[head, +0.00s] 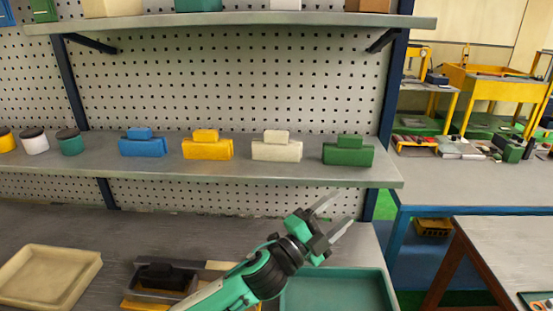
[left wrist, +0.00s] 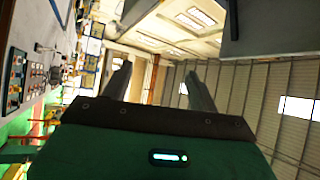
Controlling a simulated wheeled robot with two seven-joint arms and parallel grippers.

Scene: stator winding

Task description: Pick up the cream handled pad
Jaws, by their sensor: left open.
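The cream handled pad (head: 276,150) sits on the middle shelf in the head view, a block with a smaller block-shaped handle on top. It stands between a yellow pad (head: 207,149) and a green pad (head: 348,155). A blue pad (head: 143,147) is farther left. My left gripper (head: 335,214) is open and empty, below and in front of the shelf edge, to the lower right of the cream pad and apart from it. The left wrist view shows its two fingers (left wrist: 160,88) spread with nothing between them; no pad shows there. My right gripper is not seen.
The middle shelf (head: 300,175) has a front edge above my gripper; an upper shelf (head: 250,19) hangs over it. Below are a cream tray (head: 90,262), a teal tray (head: 335,270) and a dark handled item (head: 165,275). Round containers (head: 70,141) stand at the shelf's left.

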